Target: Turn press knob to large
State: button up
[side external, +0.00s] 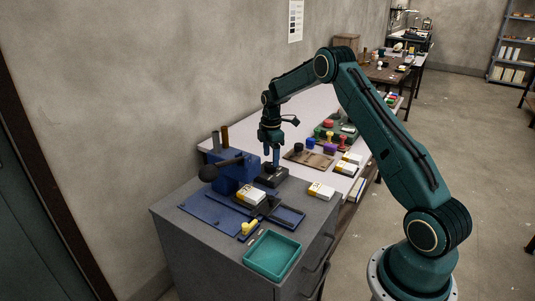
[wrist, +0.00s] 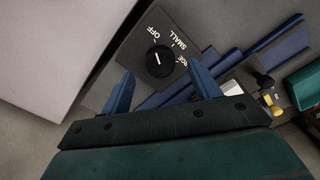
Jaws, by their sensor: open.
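The knob (wrist: 160,61) is a round black dial on a dark selector box (wrist: 133,48) marked OFF, SMALL and a partly hidden "…RGE". A short white mark on the dial seems to point toward OFF. My gripper (wrist: 161,73) is open, its two blue fingers apart on either side of the knob in the wrist view. The right finger covers part of the last label. In the side view my gripper (side external: 272,163) points down just above the selector box (side external: 270,178); whether it touches the knob cannot be told.
A blue press (side external: 233,172) with a dark lever stands left of the box. Blue rails, white-and-yellow boxes (side external: 251,194) and a teal tray (side external: 272,254) lie nearer on the grey cabinet (side external: 185,237). A table with stamps (side external: 330,140) is behind.

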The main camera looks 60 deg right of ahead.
aim_at(271, 165)
jog(key=shift+f, duration=1.65)
jog(key=c, duration=1)
